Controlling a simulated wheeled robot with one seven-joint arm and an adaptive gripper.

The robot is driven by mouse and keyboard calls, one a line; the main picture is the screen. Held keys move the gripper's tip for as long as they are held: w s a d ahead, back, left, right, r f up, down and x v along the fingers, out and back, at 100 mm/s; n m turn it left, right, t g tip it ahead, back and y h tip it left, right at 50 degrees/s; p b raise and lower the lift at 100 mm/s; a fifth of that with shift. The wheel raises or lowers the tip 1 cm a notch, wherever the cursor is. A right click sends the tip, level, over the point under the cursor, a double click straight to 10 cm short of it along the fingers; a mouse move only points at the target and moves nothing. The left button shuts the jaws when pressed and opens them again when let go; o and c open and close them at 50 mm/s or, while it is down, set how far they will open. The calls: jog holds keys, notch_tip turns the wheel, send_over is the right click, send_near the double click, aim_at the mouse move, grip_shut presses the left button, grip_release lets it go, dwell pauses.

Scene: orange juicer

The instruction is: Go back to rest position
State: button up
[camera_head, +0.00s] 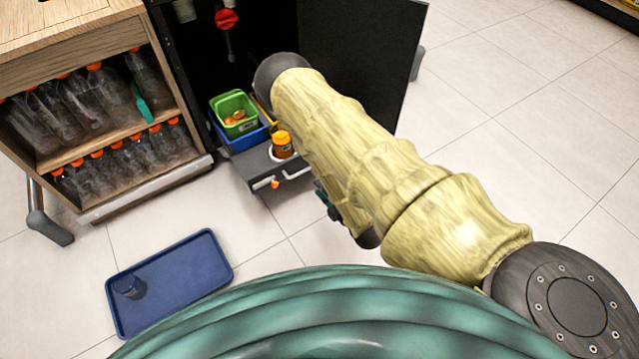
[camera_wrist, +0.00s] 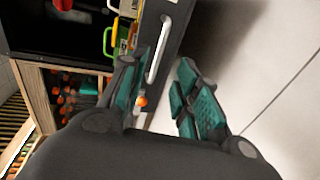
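My arm reaches across the head view, with my gripper (camera_head: 328,201) mostly hidden behind the arm, near the front of the pulled-out drawer (camera_head: 254,171). In the wrist view my gripper (camera_wrist: 168,90) has its two teal-padded fingers spread apart. Nothing is held between them. The drawer's white handle (camera_wrist: 160,50) shows beyond the fingers, and I cannot tell whether a finger touches it. An orange knob (camera_wrist: 141,101) lies beside the left finger in this view.
A green bin (camera_head: 234,114), a blue bin (camera_head: 243,138) and an orange-lidded jar (camera_head: 282,145) stand in the drawer. An open black door (camera_head: 362,50) is behind my arm. A bottle shelf (camera_head: 120,137) stands left. A blue tray (camera_head: 185,270) bears a small dark cup (camera_head: 129,287). Floor at right is clear.

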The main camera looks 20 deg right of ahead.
jog(key=shift+s, duration=0.15)
dwell(0.5)
jog(key=s+d+f+m+g+h, duration=0.1)
jog(key=s+f+m+g+h, duration=0.15)
jog(key=s+m+g, duration=0.35)
jog(key=s+a+r+m+g, duration=0.25)
jog(key=s+m+g, duration=0.35)
jog(key=s, duration=0.6)
jog(key=s+a+r+m+g, duration=0.1)
jog(key=s+a+m+g, duration=0.3)
jog(key=s+m, duration=0.65)
notch_tip(320, 180, up, 34)
jog(key=s+n+p, duration=0.2)
jog(key=p, duration=3.2)
jog(key=shift+d+t+p, duration=0.25)
jog(key=shift+t+p, duration=0.05)
jog(key=shift+p, duration=0.1)
